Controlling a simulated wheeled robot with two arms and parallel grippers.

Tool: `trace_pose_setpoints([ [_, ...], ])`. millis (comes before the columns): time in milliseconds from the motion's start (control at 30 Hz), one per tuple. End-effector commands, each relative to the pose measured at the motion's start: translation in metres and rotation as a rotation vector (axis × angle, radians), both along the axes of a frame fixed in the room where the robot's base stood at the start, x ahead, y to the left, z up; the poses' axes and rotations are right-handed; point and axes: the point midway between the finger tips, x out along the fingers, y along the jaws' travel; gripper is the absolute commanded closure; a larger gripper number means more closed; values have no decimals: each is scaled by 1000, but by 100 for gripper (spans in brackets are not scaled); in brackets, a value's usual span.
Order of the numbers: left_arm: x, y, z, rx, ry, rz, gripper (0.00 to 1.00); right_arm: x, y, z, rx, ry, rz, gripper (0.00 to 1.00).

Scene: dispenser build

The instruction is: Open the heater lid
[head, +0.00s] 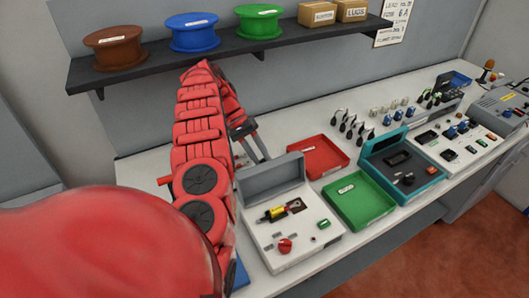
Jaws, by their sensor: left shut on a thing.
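The heater appears to be the white box (292,235) at the front of the bench, with a red knob and a yellow-and-black part on its top. Its grey lid (272,178) stands raised along the back edge, leaving the top uncovered. My left arm reaches down from above on the left. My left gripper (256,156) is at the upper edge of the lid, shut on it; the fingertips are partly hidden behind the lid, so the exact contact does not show. My right gripper is not in view.
A red tray (318,148) and a green tray (387,204) lie to the right of the heater. A teal case (425,187) with an open lid stands beyond the green tray. A shelf (145,74) with spools and boxes hangs above. Several small parts stand at the back.

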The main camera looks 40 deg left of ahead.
Motion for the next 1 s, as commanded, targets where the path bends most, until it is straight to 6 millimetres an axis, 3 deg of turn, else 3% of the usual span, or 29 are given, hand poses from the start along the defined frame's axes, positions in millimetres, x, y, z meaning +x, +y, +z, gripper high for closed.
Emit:
trace_pose_setpoints([
  [33,-5,6,-8,10,15,11,100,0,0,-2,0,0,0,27],
  [200,-5,6,-9,12,14,13,100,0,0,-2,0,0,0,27],
  [233,-4,6,-9,12,14,13,65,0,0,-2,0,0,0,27],
  [400,-4,5,-7,12,11,12,36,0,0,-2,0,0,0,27],
  [1000,2,2,-1,20,3,4,36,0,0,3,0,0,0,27],
])
